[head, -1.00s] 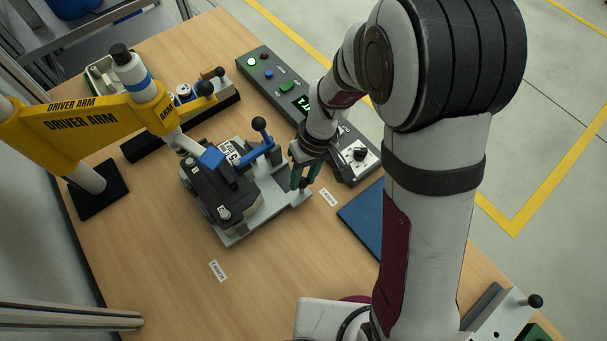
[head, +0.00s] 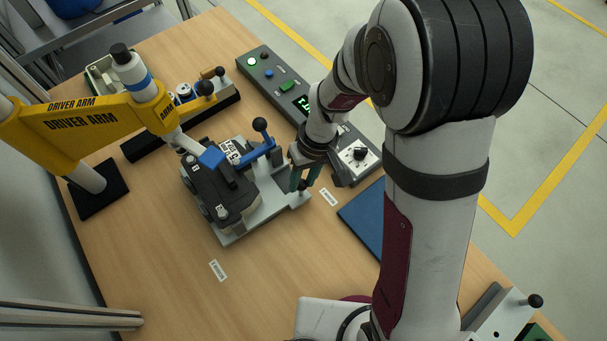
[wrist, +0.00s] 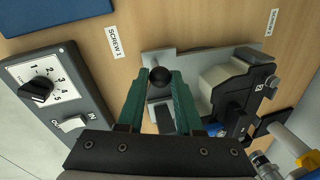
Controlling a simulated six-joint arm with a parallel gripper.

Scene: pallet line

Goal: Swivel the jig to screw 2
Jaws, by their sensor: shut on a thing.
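The jig is a light grey plate (head: 268,208) on the wooden table, carrying a black housing (head: 225,190) under a blue clamp lever. It also shows in the wrist view, with its plate (wrist: 185,60) below my fingers. My gripper (head: 298,183) is at the plate's right end. In the wrist view my green fingers (wrist: 160,85) are closed on a dark ball knob (wrist: 160,75) at that end. A SCREW 1 label (wrist: 118,42) lies on the table close to this end. Another label (head: 218,271) lies in front of the jig; its text is too small to read surely.
The yellow driver arm (head: 85,120) reaches over the jig from the left. A control box with a dial (head: 359,155) stands behind my gripper. A blue mat (head: 365,220) lies to the right.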

